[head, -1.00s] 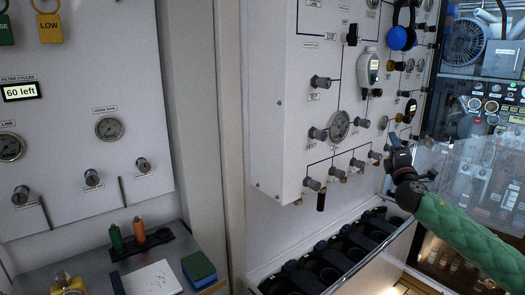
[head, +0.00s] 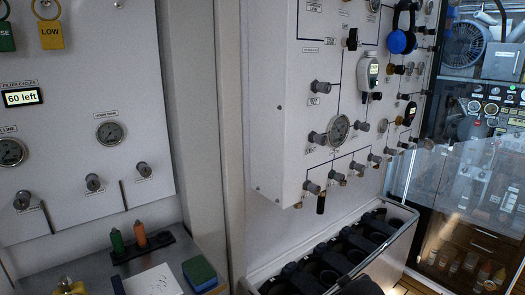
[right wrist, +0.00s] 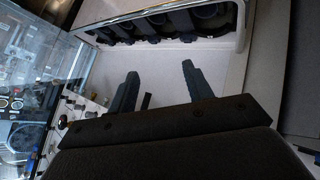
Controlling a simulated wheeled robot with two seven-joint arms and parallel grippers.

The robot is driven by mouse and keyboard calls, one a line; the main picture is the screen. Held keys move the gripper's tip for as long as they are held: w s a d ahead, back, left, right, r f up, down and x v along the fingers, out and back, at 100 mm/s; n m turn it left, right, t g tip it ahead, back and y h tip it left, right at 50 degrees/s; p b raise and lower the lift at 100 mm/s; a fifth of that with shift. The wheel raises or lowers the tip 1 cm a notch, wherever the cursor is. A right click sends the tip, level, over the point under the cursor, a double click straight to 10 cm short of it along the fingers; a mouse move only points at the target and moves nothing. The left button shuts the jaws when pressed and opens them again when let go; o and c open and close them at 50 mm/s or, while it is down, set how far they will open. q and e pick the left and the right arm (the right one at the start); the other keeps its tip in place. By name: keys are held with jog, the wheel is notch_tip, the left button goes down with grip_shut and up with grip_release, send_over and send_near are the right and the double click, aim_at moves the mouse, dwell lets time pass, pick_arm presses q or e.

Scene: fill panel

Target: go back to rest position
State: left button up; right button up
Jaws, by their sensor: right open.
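My right gripper (right wrist: 160,84) shows in the right wrist view with its two dark fingers spread apart and nothing between them. Behind the fingers is a plain pale surface, and they touch nothing that I can see. In the head view the green right arm is out of sight; a dark shape at the bottom edge may be part of it, but I cannot tell. My left gripper is in neither view.
At lower left, a bench holds green and orange markers (head: 140,234), a white pad (head: 153,280) and a green-and-blue sponge (head: 199,272).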

jog(key=s+a+f+m+g+y, duration=0.1)
jog(key=s+a+f+g, duration=0.1)
jog(key=s+f, duration=0.4)
jog(key=s+a+f+m+g+y+p, duration=0.1)
jog(key=s+a+f, duration=0.3)
jog(key=s, duration=1.1)
jog(key=s+a+f+m+g+y, duration=0.1)
jog(key=s+f+g, duration=0.3)
jog(key=s+f, duration=0.6)
jog(key=shift+s+a, duration=0.7)
jog(key=shift+a, duration=0.2)
jog(key=shift+f+p, duration=0.1)
jog(key=shift+p, duration=0.2)
